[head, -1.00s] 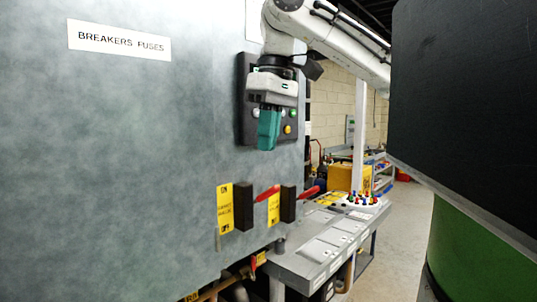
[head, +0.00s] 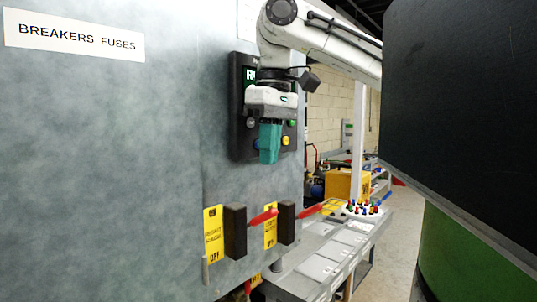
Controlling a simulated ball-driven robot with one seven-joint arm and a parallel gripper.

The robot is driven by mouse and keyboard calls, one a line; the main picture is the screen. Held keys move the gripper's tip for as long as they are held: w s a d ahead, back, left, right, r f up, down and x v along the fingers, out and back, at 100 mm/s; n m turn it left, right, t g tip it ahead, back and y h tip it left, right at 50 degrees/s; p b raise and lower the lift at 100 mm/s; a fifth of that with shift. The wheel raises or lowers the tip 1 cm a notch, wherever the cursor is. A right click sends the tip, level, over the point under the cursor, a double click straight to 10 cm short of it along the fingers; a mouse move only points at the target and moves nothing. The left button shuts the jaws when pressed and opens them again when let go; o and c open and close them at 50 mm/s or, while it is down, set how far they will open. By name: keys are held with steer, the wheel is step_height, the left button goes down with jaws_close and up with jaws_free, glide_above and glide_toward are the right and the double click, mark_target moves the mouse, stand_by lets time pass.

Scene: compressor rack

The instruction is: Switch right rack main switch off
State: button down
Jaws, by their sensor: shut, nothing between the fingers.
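Two main switches are on the lower part of the grey cabinet front. The left switch (head: 235,232) and the right switch (head: 286,223) are black blocks. Each has a red handle sticking out toward the right and slightly up, the left handle (head: 263,217) and the right handle (head: 311,210). A yellow ON/OFF label stands left of each block. My gripper (head: 268,159) has teal fingers, points down and is shut and empty. In the picture it hangs above the two handles, apart from both, in front of a dark button panel (head: 240,133).
A "BREAKERS FUSES" sign (head: 74,34) is on the cabinet. A grey bench (head: 318,268) with colored knobs (head: 365,207) lies beyond the switches at lower right. A yellow box (head: 340,184) stands farther back. Floor shows at right.

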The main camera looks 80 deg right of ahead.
glide_above(258, 220)
steer(key=s, duration=0.2)
steer(key=f, duration=0.7)
steer(key=shift+w+d+f+p, duration=0.25)
steer(key=shift+d+f+p, duration=0.1)
steer(key=shift+d+f, duration=0.05)
steer(key=shift+f, duration=0.1)
